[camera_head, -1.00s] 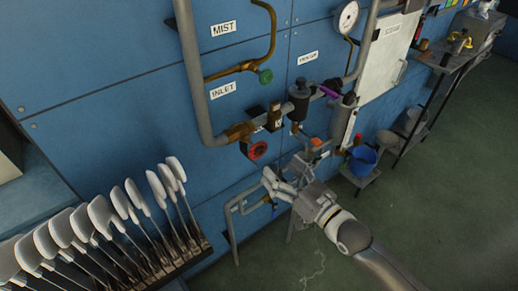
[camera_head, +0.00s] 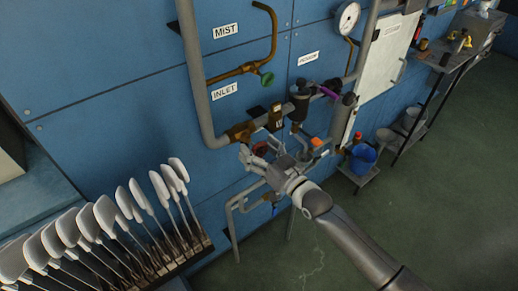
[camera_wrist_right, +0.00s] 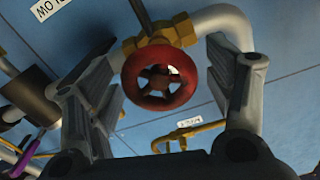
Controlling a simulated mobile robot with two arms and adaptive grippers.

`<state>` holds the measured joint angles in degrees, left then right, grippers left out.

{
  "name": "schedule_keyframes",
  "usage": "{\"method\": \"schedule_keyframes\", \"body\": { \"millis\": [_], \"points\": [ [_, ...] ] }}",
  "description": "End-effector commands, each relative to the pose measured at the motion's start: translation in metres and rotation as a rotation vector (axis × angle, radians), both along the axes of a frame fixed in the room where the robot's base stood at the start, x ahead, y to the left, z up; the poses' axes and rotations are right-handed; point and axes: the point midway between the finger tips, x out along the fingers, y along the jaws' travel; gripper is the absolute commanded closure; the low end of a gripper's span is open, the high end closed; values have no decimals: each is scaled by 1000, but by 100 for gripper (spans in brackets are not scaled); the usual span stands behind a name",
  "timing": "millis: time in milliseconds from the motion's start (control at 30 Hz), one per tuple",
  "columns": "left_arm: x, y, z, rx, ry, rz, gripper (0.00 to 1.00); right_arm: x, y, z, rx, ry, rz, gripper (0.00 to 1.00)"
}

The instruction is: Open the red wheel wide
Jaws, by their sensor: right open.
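The red wheel (camera_wrist_right: 160,77) is a round spoked handwheel on a brass valve (camera_wrist_right: 160,35) in the right wrist view. It sits between the two open fingers of my right gripper (camera_wrist_right: 165,85), with blue wall showing on both sides of it. In the head view my right gripper (camera_head: 262,158) is at the wheel (camera_head: 260,148) and partly covers it. I cannot tell whether a finger touches the rim. My left gripper is not in view.
Grey pipes (camera_head: 193,70) and a green wheel (camera_head: 267,79) are on the blue wall above. A rack of white paddle-shaped boards (camera_head: 100,215) stands at left. A blue bucket (camera_head: 362,158) sits on a low shelf at right. The green floor (camera_head: 400,230) is mostly clear.

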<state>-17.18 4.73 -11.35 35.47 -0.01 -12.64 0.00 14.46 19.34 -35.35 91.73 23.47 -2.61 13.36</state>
Motion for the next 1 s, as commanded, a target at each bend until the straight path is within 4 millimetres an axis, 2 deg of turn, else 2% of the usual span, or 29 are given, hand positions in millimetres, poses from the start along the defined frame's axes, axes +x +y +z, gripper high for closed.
{"method": "schedule_keyframes", "body": {
  "millis": [67, 367, 667, 1000],
  "points": [
    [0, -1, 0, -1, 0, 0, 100, 0, 0, 0, 0, 0, 0, 31],
    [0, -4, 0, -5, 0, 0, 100, 0, 0, 0, 0, 0, 0, 70],
    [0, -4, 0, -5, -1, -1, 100, 0, 0, 0, -30, -19, 0, 71],
    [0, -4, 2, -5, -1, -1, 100, 0, 0, 0, -212, -140, -1, 71]
  ]
}}
